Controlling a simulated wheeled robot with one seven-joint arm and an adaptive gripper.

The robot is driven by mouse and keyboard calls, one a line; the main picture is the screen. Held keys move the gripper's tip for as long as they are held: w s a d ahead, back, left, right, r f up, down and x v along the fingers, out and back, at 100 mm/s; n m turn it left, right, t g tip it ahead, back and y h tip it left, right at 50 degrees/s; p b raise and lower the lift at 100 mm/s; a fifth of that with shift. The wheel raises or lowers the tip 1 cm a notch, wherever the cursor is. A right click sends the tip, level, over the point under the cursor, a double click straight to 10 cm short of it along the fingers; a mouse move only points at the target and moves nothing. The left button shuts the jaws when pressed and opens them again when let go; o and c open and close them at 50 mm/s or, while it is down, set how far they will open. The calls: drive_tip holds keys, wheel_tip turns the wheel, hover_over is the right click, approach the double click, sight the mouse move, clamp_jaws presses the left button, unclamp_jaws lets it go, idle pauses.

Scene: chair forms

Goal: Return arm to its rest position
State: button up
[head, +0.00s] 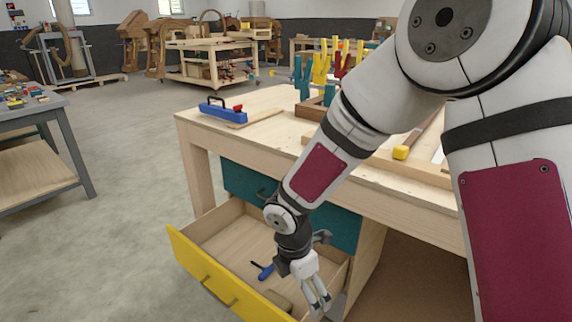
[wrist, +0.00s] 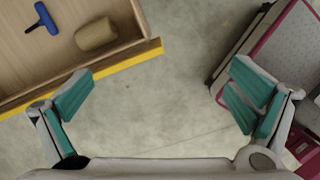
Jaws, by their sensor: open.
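My gripper (head: 318,299) hangs at the near right corner of an open yellow-fronted drawer (head: 215,282) in the head view. In the wrist view my gripper (wrist: 158,98) is open with its teal-padded fingers wide apart. Nothing is between the fingers but bare floor below. My arm reaches down from the upper right, over the workbench edge. The drawer's yellow front edge (wrist: 125,66) also shows at the left in the wrist view, beside the left finger.
Inside the drawer lie a blue-handled tool (wrist: 42,18) and a tan block (wrist: 96,34). The wooden workbench (head: 215,122) carries a blue tool (head: 222,110) and several coloured clamps (head: 322,68). A grey table (head: 30,105) stands left. Floor between is clear.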

drive_tip(key=s+d+r+m+h+b, duration=0.1)
drive_tip(key=s+d+r+m+b, duration=0.1)
drive_tip(key=s+d+r+m, duration=0.4)
drive_tip(key=s+d+r+m+h+b, duration=0.1)
drive_tip(key=s+d+r+m+b, duration=0.15)
drive_tip(key=d+r+m, duration=0.45)
drive_tip(key=s+d+r+m+y+b, duration=0.2)
drive_tip(key=s+m+y+b, duration=0.2)
drive_tip(key=s+m, duration=1.2)
drive_tip(key=s+r+n+t+p, duration=0.1)
drive_tip(key=s+r+n+p, duration=0.1)
drive_tip(key=r+p, duration=1.3)
drive_tip(key=s+r+n+t+p, duration=0.1)
drive_tip(key=r+n+t+p, duration=0.1)
drive_tip(key=r+p, duration=1.3)
drive_tip(key=shift+s+d+r+n, duration=0.35)
drive_tip(key=shift+r+n, duration=0.05)
drive_tip(key=shift+r, duration=0.1)
drive_tip(key=shift+c, duration=0.6)
